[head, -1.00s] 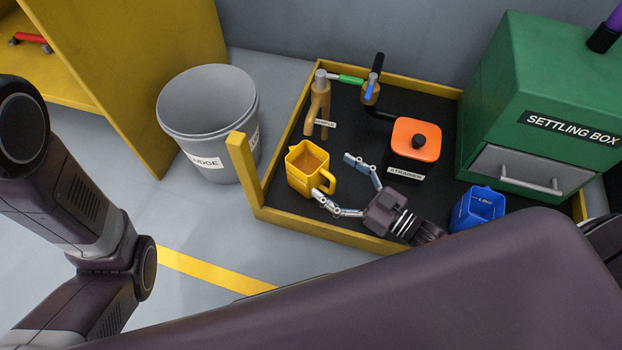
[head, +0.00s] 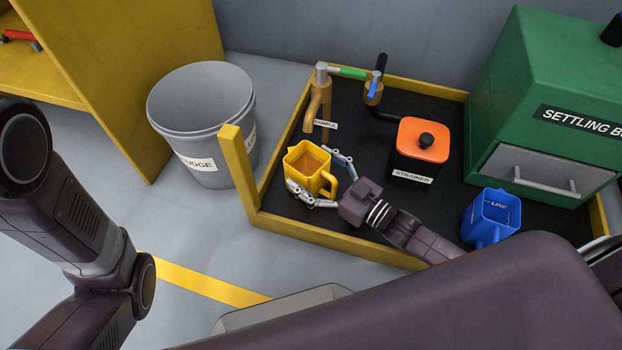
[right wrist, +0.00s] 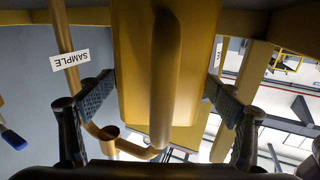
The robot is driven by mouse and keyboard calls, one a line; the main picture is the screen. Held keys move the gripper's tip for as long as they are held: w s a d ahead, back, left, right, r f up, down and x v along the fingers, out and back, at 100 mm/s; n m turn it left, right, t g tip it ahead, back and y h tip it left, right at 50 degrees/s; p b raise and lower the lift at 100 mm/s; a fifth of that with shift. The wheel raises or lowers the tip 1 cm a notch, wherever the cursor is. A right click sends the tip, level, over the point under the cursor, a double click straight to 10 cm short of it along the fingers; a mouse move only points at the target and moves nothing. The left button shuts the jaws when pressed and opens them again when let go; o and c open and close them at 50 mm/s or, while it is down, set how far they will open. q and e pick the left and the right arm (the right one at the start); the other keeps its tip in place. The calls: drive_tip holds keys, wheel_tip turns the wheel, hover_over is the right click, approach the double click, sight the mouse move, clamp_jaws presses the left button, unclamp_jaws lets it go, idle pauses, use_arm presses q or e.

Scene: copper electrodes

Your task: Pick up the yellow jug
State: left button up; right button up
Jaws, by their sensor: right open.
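The yellow jug (head: 303,163) stands upright on the black mat of the tray, near its left edge, with brown contents showing inside. Its handle points to the right, toward my right gripper. My right gripper (head: 318,176) is open, with one finger on the far side and one on the near side of the jug's handle side. In the right wrist view the jug (right wrist: 135,70) and its handle fill the middle, between the two fingers of the gripper (right wrist: 158,100). Gaps beside the fingers are hard to judge. My left gripper is out of view.
A sample tap (head: 318,100) stands behind the jug. The orange-lidded strainer (head: 424,140) and blue jug (head: 490,212) are to the right, before the green settling box (head: 550,90). The tray's yellow rim (head: 320,235) and corner post are close; a grey sludge bin (head: 205,110) stands left.

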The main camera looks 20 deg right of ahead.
drive_tip(key=shift+c, duration=0.6)
drive_tip(key=c, duration=1.5)
drive_tip(key=shift+r, duration=0.15)
drive_tip(key=c, duration=0.3)
